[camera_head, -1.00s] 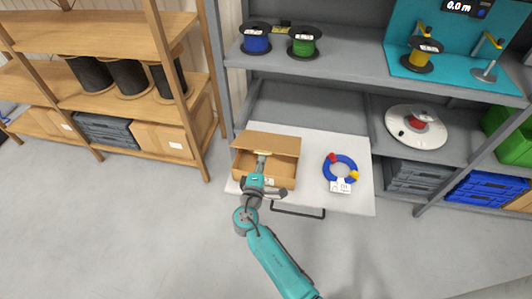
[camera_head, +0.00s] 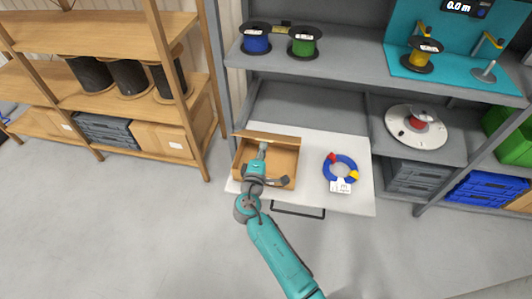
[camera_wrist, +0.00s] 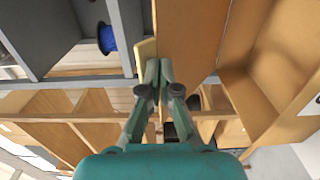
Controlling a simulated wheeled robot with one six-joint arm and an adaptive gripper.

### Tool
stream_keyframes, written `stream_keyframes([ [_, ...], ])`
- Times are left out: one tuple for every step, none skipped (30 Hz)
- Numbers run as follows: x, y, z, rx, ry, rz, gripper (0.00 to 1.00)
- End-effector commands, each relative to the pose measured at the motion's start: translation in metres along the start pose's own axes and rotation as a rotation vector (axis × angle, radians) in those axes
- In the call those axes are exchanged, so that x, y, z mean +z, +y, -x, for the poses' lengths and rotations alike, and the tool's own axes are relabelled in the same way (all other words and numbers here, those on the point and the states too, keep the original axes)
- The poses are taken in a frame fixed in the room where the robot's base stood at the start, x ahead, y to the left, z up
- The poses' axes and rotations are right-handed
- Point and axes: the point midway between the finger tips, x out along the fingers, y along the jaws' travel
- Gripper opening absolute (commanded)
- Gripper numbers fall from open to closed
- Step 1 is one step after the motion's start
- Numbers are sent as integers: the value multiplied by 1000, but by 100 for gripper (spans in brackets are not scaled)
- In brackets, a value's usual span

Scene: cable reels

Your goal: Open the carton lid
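The brown carton (camera_head: 284,160) sits on the white pull-out shelf with its inside showing. Its lid (camera_head: 284,139) stands up steeply at the back edge, seen nearly edge-on. In the wrist view the lid (camera_wrist: 192,35) is a brown panel, with the open carton (camera_wrist: 262,85) to its right. My gripper (camera_head: 263,147) reaches over the carton to the lid. In the wrist view my gripper (camera_wrist: 160,68) has its fingers close together at the lid's edge, beside a pale strip, and appears shut on it. The exact contact is partly hidden by the fingers.
A blue cable coil (camera_head: 341,167) with a white tag lies right of the carton on the white shelf (camera_head: 312,150). A dark handle (camera_head: 298,210) runs along its front. Blue (camera_head: 256,40) and green (camera_head: 304,42) reels stand above. The floor in front is clear.

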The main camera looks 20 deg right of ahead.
Motion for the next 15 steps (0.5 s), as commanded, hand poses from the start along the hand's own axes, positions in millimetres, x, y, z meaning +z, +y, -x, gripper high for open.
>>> stream_keyframes([
  [0,3,-3,1,-1,-2,0],
  [0,4,-5,1,-2,-2,0],
  [0,6,-8,1,-2,-2,0],
  [0,8,-10,1,-2,-2,0],
  [0,9,-12,1,-3,-2,0],
  [0,11,-14,1,-2,-2,0],
  [0,12,-16,1,-2,-2,0],
  [0,14,-18,1,-2,-2,0],
  [0,16,-20,1,-1,-1,0],
  [0,17,-22,1,-1,-1,0],
  [0,18,-24,1,-1,-1,0],
  [0,20,-26,1,-1,-2,0],
  [0,22,-28,1,-1,-2,0],
  [0,23,-30,1,-2,-2,0],
  [0,25,-32,1,-2,-1,0],
])
